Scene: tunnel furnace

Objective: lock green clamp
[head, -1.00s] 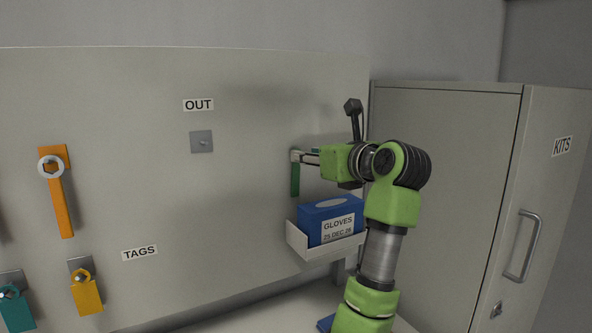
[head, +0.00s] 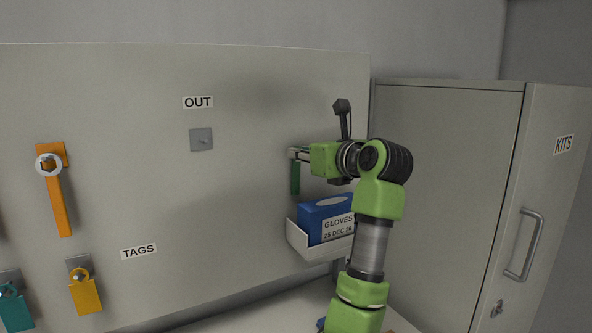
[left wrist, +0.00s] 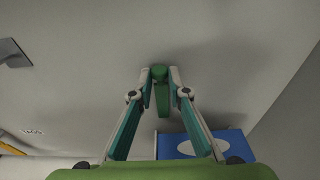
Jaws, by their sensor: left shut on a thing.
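A green clamp (head: 295,180) hangs on the grey panel, right of the OUT plate and above the glove box, its handle pointing down. My left gripper (head: 297,154) is at its top end. In the left wrist view the clamp (left wrist: 161,95) sits between the fingertips of my left gripper (left wrist: 160,74), which are shut on its upper part. The fingers partly hide the clamp's top and its mount. My right gripper is not in view.
A blue glove box (head: 318,220) stands in a white holder (head: 303,243) just below the clamp. A grey KITS cabinet (head: 450,180) is at the right. An orange clamp (head: 58,200) and yellow tag (head: 85,293) hang left. The panel around the OUT plate (head: 201,139) is clear.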

